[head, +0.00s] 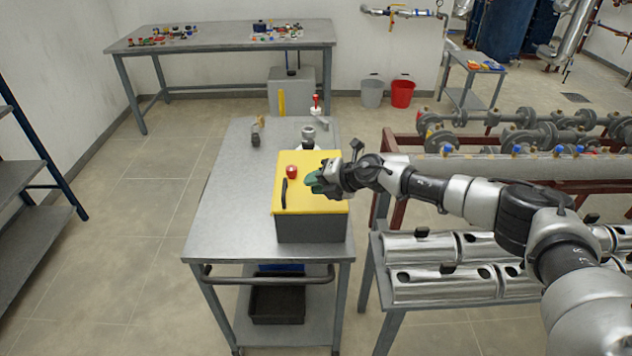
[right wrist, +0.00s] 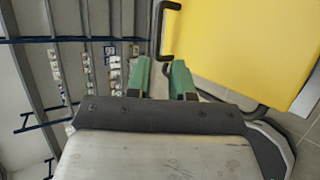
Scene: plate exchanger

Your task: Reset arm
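My right arm reaches in from the right in the head view. Its gripper (head: 318,183), with green fingers, is over the right part of the yellow lid of a grey box (head: 310,230); I cannot tell whether it touches the lid. In the right wrist view the two green fingers (right wrist: 160,80) stand apart with nothing between them. The yellow lid (right wrist: 250,45) and its black handle are beyond them, to the upper right. My left gripper is in neither view.
The box stands on a grey metal cart (head: 228,200) with a red knob (head: 292,171) on its lid. Valves and fittings (head: 308,135) lie at the cart's back. A rack of silver cylinders (head: 445,285) and red-framed pipework (head: 520,165) stand right. Floor left of the cart is clear.

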